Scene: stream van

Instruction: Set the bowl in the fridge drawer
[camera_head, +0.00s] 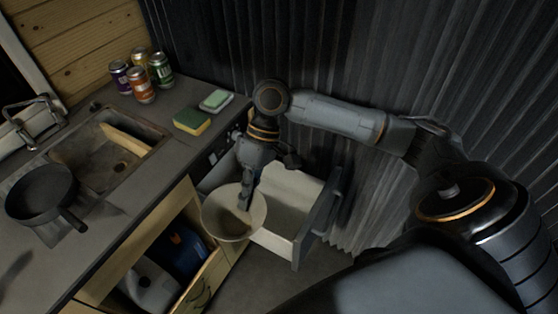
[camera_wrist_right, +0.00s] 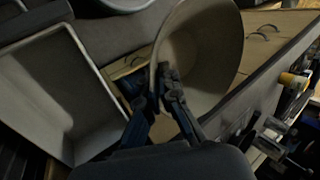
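A cream bowl (camera_head: 222,222) hangs from my right gripper (camera_head: 246,196) in the head view, tilted, with its opening facing up toward the camera. In the right wrist view the gripper (camera_wrist_right: 166,84) is shut on the rim of the bowl (camera_wrist_right: 208,60), one finger on each side of the wall. The open fridge drawer (camera_head: 284,205) is just right of the bowl, pale inside with a dark front. The drawer also shows at the left of the right wrist view (camera_wrist_right: 45,92), and its visible inside looks empty. The bowl is outside the drawer, beside its left side. My left gripper is not in view.
An open cupboard (camera_head: 160,245) with a blue and a white jug stands left of the bowl. The counter above holds a black pan (camera_head: 42,192), a sink (camera_head: 110,150), sponges (camera_head: 192,121) and several cans (camera_head: 141,85). A corrugated wall (camera_head: 370,60) stands behind the drawer.

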